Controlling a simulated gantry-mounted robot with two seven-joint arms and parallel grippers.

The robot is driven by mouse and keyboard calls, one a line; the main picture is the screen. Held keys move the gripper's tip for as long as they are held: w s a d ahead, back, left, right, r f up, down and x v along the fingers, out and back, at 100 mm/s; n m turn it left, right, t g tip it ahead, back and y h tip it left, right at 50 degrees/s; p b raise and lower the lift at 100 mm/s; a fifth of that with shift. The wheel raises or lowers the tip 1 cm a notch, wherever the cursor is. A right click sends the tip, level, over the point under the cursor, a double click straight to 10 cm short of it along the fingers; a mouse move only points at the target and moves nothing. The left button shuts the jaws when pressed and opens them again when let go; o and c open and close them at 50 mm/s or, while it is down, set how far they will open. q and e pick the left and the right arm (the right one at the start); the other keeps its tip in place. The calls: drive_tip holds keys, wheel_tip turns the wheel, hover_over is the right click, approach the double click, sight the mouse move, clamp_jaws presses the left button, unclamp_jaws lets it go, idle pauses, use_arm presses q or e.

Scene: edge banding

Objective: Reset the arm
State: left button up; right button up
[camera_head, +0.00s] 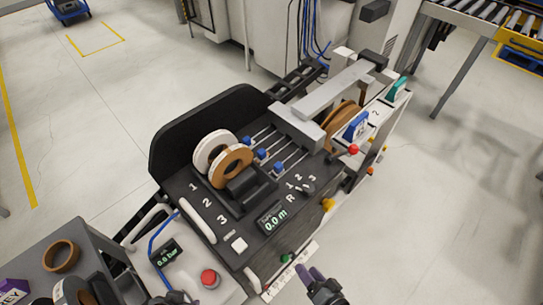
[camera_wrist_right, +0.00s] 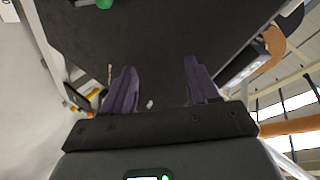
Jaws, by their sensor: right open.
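My right gripper (camera_head: 311,273) is at the bottom of the head view, in front of the edge banding machine (camera_head: 250,200) and apart from it. In the right wrist view its two purple fingers (camera_wrist_right: 158,92) stand apart with nothing between them. A dark part at the bottom edge of the head view, in front of the red button (camera_head: 209,278), looks like a piece of my left gripper (camera_head: 172,298); its fingers cannot be made out.
White and brown tape rolls (camera_head: 231,165) stand on the machine, near blue knobs (camera_head: 276,167). Open floor (camera_head: 430,210) lies to the right.

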drive_tip(key=s+d+r+n+g+h, duration=0.25)
drive_tip(key=d+r+h, duration=0.25)
drive_tip(key=d+r, duration=0.35)
drive_tip(key=s+d+n+g+h, duration=0.1)
drive_tip(key=s+d+n+g, duration=0.1)
drive_tip(key=s+n+g, duration=0.35)
wheel_tip(320, 180, up, 38)
drive_tip(key=s+m+p, duration=0.1)
drive_tip(key=p, duration=3.7)
drive_tip(key=shift+r, duration=0.25)
drive_tip(key=shift+s, duration=0.1)
